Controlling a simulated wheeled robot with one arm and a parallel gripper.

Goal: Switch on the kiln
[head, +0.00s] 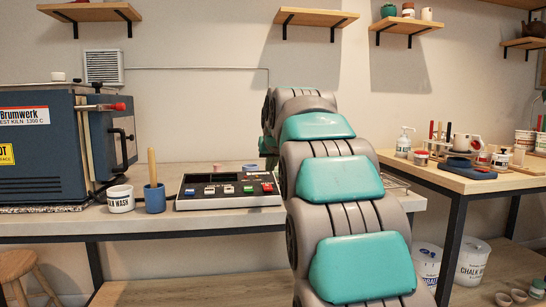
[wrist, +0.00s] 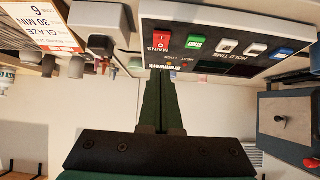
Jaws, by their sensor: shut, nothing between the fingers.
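The blue kiln (head: 45,145) stands at the left on a grey bench, its door latch on its right side. Its control box (head: 230,200) lies on the bench to the right, with a dark screen, several coloured buttons and a red switch (head: 268,187) at the right end. In the wrist view the control box (wrist: 230,60) fills the upper right, with the red switch (wrist: 160,42) labelled MAINS and a green START button (wrist: 196,43). My gripper (wrist: 161,76) is shut and empty, its tips at the panel edge near MAINS; contact cannot be told. My arm hides it in the head view.
A white chalk wash tub (head: 120,200) and a blue cup (head: 154,199) with a wooden handle stand between kiln and control box. A second table (head: 465,183) with pots and tools stands at the right. A printed glaze card (wrist: 32,25) shows in the wrist view.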

